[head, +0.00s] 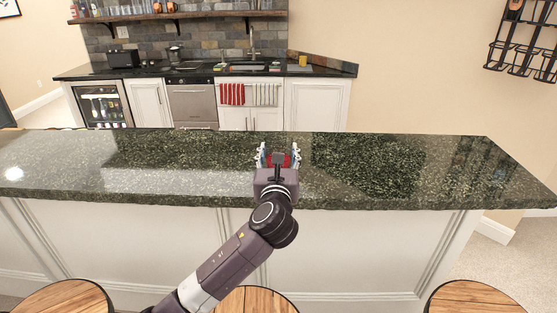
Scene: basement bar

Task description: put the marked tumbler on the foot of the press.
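My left gripper (278,151) is over the middle of the dark granite bar counter (400,165), pointing away from me. Its two pale fingers stand apart. Something red shows between them, mostly hidden by the gripper's own body, and I cannot tell what it is or whether the fingers touch it. I cannot make out a marked tumbler or a press anywhere on the counter. My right gripper is not in view.
The counter is bare to the left and right of my gripper. Wooden stool tops (62,300) stand in front of it. Behind are a back counter (320,69) with a sink, a toaster (123,58) and a shelf (180,16) of glassware. A black wall rack (520,55) hangs at right.

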